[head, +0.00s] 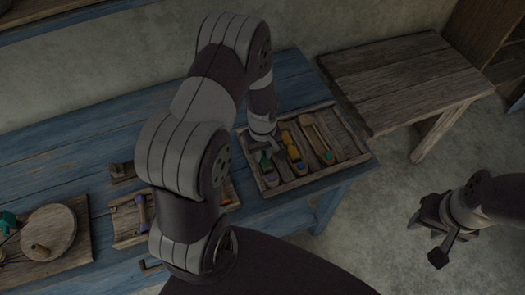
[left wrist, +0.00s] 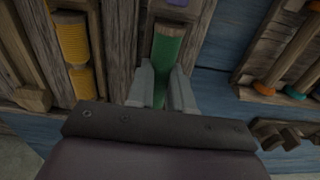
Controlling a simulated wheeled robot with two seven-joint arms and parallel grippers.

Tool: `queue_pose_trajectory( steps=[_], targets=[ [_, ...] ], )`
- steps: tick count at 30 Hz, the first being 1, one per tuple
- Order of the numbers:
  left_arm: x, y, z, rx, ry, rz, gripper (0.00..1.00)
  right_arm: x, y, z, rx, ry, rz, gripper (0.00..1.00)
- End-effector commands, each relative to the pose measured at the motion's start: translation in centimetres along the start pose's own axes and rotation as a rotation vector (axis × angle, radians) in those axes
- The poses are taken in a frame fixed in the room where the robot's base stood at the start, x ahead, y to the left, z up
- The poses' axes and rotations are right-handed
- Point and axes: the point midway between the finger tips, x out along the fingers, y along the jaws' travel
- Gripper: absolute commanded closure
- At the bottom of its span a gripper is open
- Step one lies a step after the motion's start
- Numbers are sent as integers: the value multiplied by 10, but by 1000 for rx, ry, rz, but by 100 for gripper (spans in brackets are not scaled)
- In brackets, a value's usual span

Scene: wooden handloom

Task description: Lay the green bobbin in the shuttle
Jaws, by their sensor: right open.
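The green bobbin (left wrist: 168,50) is between the two fingers of my left gripper (left wrist: 162,82) in the left wrist view, with no clear gap on either side. Its far end lies within the pale wooden frame of a shuttle (left wrist: 177,13), which has a purple spot at its tip. I cannot tell whether the bobbin rests on the shuttle's floor. In the head view my left gripper (head: 264,147) points down over the left part of the wooden tray, and green (head: 265,161) shows just below it. My right gripper (head: 436,222) is open and empty, off the table at the right.
The wooden tray (head: 359,153) also holds a shuttle with a yellow-orange bobbin (head: 293,153) and a long wooden piece (head: 316,133). A bobbin tray (head: 125,224) is to its left, partly behind my arm. A round wooden piece (head: 50,228) stands farther left. A bare side table (head: 402,80) is behind.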

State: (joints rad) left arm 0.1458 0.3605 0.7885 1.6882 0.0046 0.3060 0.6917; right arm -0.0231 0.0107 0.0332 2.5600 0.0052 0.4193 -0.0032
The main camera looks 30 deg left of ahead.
Motion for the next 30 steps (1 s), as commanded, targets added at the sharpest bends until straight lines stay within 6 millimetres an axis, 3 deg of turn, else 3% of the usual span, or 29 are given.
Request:
queue_pose_trajectory(
  steps=[1, 3, 13, 17, 24, 30],
  targets=[
    [0, 0, 0, 0, 0, 0, 67, 0, 0, 0, 0, 0, 0, 57],
    [0, 0, 0, 0, 0, 0, 50, 0, 0, 0, 0, 0, 0, 57],
    [-6, 0, 0, 0, 1, 1, 50, 0, 0, 0, 0, 0, 0, 57],
    [-33, 1, -1, 0, 4, 4, 50, 0, 0, 0, 0, 0, 0, 57],
    [-97, 1, -1, 0, 4, 3, 50, 0, 0, 0, 0, 0, 0, 57],
    [-124, 0, 0, 0, 1, 1, 50, 0, 0, 0, 0, 0, 0, 57]
  ],
)
